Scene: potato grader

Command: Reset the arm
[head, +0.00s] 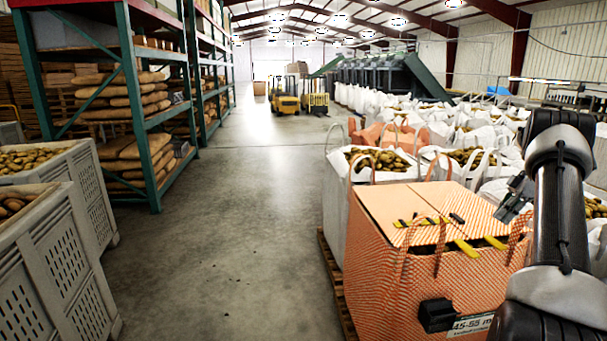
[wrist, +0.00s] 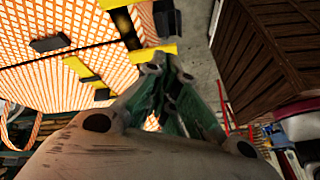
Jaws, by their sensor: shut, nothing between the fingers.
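My arm rises at the right of the head view. My gripper (head: 514,198) points left and down from it, above the right rear side of an orange checked bulk bag (head: 405,285). In the wrist view my gripper (wrist: 168,75) shows with its fingers drawn together and nothing between them. The orange bag (wrist: 70,75) fills the upper left of that view. The gripper appears apart from the bag, though the exact gap is hard to tell.
Yellow and black clamp-like tools (head: 440,232) lie on the bag's top. White bags of potatoes (head: 385,162) crowd behind it. Grey bins (head: 55,255) and a green rack (head: 125,100) stand left. The concrete aisle (head: 225,220) is clear up to the yellow forklifts (head: 286,95).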

